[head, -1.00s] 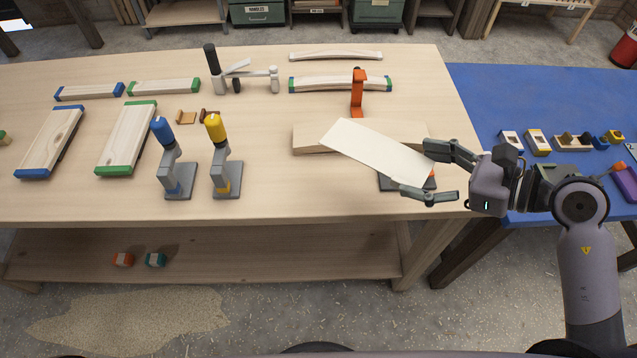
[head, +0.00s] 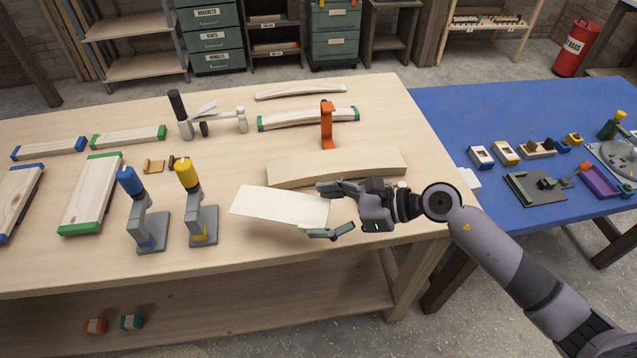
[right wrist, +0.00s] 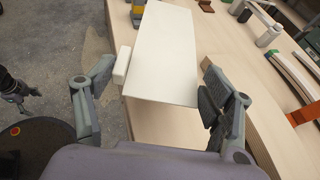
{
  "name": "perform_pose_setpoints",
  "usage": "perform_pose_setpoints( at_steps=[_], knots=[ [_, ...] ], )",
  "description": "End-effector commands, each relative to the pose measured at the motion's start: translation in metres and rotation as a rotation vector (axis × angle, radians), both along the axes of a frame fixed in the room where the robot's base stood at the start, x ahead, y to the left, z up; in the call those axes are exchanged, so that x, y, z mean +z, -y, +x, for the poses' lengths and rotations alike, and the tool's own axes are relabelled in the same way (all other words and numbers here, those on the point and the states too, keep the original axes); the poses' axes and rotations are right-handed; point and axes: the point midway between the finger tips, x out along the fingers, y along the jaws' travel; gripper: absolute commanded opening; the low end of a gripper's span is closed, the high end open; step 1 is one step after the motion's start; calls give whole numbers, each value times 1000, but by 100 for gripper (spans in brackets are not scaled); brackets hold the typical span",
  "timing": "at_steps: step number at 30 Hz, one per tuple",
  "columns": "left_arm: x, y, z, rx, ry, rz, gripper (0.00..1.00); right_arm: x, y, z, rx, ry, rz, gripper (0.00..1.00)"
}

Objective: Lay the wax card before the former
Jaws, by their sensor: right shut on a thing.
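The wax card (head: 278,206) is a flat cream-white sheet above the front of the wooden bench, in front of the former. My right gripper (head: 326,210) is shut on the card's right end, one finger at each long edge. In the right wrist view the card (right wrist: 163,55) extends away between the fingers, with a small white block (right wrist: 122,65) at the left one. The former (head: 340,168) is a long, pale, curved-top block just behind the card. I cannot tell whether the card touches the bench. What looks like my left gripper (right wrist: 18,90) shows small at the wrist view's left edge.
An orange clamp (head: 326,125) stands behind the former. Blue-topped (head: 130,182) and yellow-topped (head: 187,175) upright tools stand left of the card. Green-ended and blue-ended boards lie farther left. A blue table (head: 440,130) with small parts adjoins on the right.

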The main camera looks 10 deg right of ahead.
Motion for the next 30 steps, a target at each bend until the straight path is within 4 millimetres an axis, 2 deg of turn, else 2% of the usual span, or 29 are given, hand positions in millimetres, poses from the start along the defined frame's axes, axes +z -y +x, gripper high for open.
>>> perform_pose_setpoints(
  at_steps=[1,3,6,10,14,20,30],
  knots=[
    [30,0,0,0,0,0,75,14,-4,6,5,-4,-5,61],
    [46,0,0,0,0,0,75,9,-8,11,6,-4,-5,61],
    [62,0,-1,0,-1,0,75,-1,-9,16,2,-6,-3,61],
    [72,0,-1,0,-1,0,75,-11,-7,20,-3,-3,-1,61],
    [73,0,-1,0,-1,0,75,-19,-5,21,-6,-2,1,61],
    [62,0,-1,1,-1,0,75,-31,-5,21,-5,-2,2,61],
    [34,0,-1,1,-2,0,75,-68,-6,20,-5,-4,3,61]
  ],
)
